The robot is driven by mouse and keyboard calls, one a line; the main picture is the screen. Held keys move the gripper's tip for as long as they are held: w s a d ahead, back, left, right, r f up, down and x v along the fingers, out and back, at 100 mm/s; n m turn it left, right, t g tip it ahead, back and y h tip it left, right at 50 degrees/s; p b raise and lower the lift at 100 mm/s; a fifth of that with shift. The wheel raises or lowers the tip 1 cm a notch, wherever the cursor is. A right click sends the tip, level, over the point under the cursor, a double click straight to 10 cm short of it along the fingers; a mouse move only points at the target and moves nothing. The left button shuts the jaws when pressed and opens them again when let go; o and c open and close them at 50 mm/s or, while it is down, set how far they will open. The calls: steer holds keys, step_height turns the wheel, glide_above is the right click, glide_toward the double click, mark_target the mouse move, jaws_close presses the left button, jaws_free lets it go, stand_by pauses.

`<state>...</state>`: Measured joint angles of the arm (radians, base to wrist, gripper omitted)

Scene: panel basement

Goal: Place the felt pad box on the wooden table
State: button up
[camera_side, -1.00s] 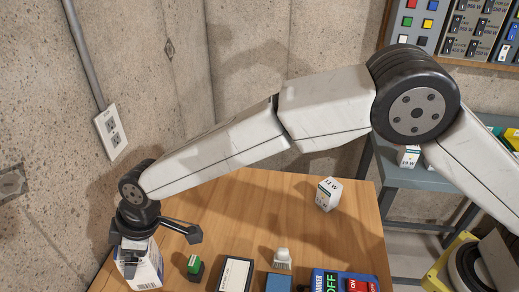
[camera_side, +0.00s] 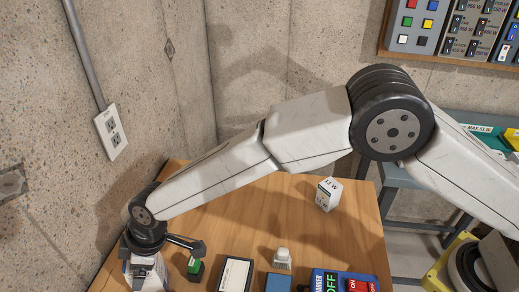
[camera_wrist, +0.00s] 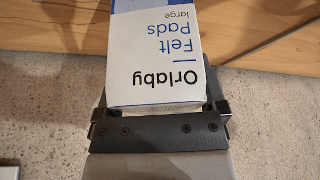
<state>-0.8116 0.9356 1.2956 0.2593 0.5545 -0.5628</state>
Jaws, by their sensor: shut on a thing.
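The felt pad box (camera_wrist: 158,50) is white and blue, with "Orlaby Felt Pads large" printed on it, upside down in the wrist view. My gripper (camera_wrist: 158,106) is shut on it, one finger at each side. In the side view the box (camera_side: 152,277) hangs under my gripper (camera_side: 145,262) at the lower left, partly covered by the fingers and near the bottom edge of the picture. The wooden table (camera_side: 262,205) lies beside and behind it. I cannot tell whether the box touches the table.
A small green-topped block (camera_side: 195,268), a dark-framed white panel (camera_side: 235,274), a blue block (camera_side: 279,283) and a charger (camera_side: 343,281) line the table front. A white box (camera_side: 328,194) stands farther back. The table middle is clear. A concrete wall (camera_side: 60,130) is close at left.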

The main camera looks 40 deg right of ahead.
steer(key=o, duration=0.9)
steer(key=shift+f, duration=0.1)
steer(key=shift+r, duration=0.2)
steer(key=shift+v, duration=5.9)
